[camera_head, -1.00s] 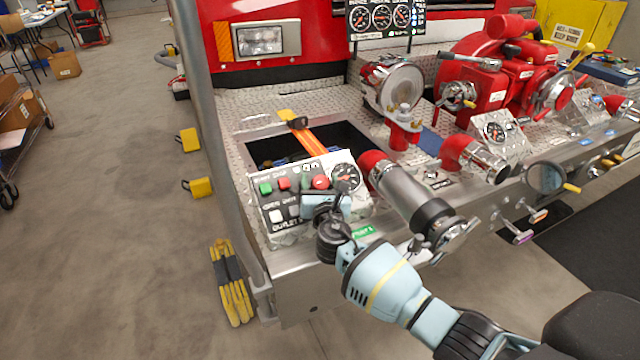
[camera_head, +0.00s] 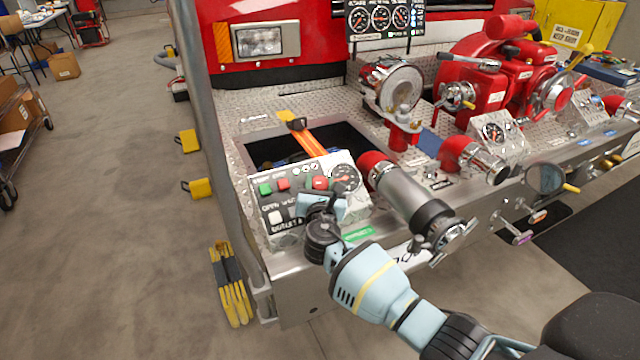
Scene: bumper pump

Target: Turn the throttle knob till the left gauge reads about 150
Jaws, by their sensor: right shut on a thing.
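My right gripper (camera_head: 320,204) reaches in from the lower right to the sloped control panel on the bumper's left part. Its jaws are shut on the panel's throttle knob, which the fingers and dark wrist hide almost fully. A gauge with a black dial (camera_head: 345,177) sits at the panel's upper right, just above and right of the gripper. Another gauge (camera_head: 494,131) is on a panel further right. Three gauges stand in a row at the top, the leftmost one (camera_head: 360,20) included. The dials are too small to read. My left gripper is out of view.
The control panel (camera_head: 268,203) has green, red and white buttons beside the gripper. A capped silver pipe (camera_head: 412,198) lies close to its right. An open well with an orange strap (camera_head: 312,139) is behind the panel. Grey floor at left is mostly clear.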

